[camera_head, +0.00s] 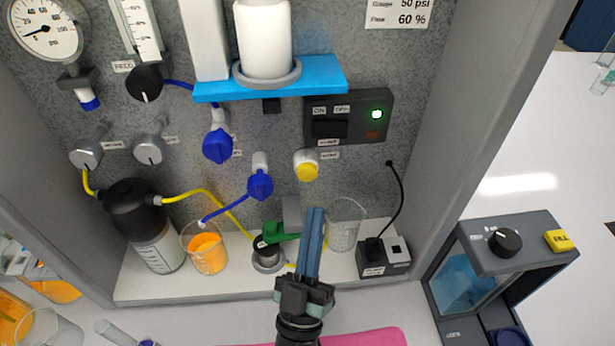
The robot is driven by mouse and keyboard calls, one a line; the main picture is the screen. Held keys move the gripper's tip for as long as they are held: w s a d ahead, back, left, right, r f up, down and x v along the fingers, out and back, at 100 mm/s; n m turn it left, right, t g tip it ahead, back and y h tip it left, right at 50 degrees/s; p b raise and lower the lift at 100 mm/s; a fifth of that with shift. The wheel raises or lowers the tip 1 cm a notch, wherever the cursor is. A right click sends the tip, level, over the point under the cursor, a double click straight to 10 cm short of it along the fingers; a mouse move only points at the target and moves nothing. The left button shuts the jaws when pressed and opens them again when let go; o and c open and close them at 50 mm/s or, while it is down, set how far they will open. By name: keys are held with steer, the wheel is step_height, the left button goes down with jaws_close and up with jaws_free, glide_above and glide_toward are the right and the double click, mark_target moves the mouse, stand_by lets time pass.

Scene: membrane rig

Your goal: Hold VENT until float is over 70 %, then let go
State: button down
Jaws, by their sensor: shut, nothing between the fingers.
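My gripper (314,212) is shut and empty. Its blue fingers point up the picture, with the tips a little below a yellow-capped white fitting (306,166) on the grey panel. A gap shows between tips and cap in the picture. The small label beside this fitting is too small to read, so I cannot tell if it is VENT. The flow tube (143,28) with a percent scale is at the upper left, cut off by the top edge. I cannot make out its float.
A pressure gauge (44,28) is at the upper left. A black switch box (348,117) shows a green light. Blue valves (217,146) and (260,185) hang left of the fitting. A beaker (345,226) and green-handled part (275,233) flank my fingers.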

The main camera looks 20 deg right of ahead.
mark_target(312, 169)
steer(key=shift+w+d+b, duration=0.25)
steer(key=shift+w+b, duration=0.15)
steer(key=shift+w, duration=0.4)
steer(key=shift+w+d+b, duration=0.25)
steer(key=shift+w+b, duration=0.1)
steer(key=shift+w, duration=0.5)
steer(key=shift+w+d+b, duration=0.25)
steer(key=shift+w+b, duration=0.15)
steer(key=shift+w, duration=0.4)
steer(key=shift+w, duration=0.1)
steer(key=shift+w+d+b, duration=0.1)
steer(key=shift+w+b, duration=0.2)
steer(key=shift+b, duration=0.1)
steer(key=shift+w+d+b, duration=0.15)
steer(key=shift+w+b, duration=0.3)
steer(key=shift+w, duration=0.05)
stand_by(0.6)
stand_by(3.0)
steer(key=shift+s+a+p, duration=0.3)
steer(key=shift+s+p, duration=0.25)
steer(key=shift+s, duration=0.35)
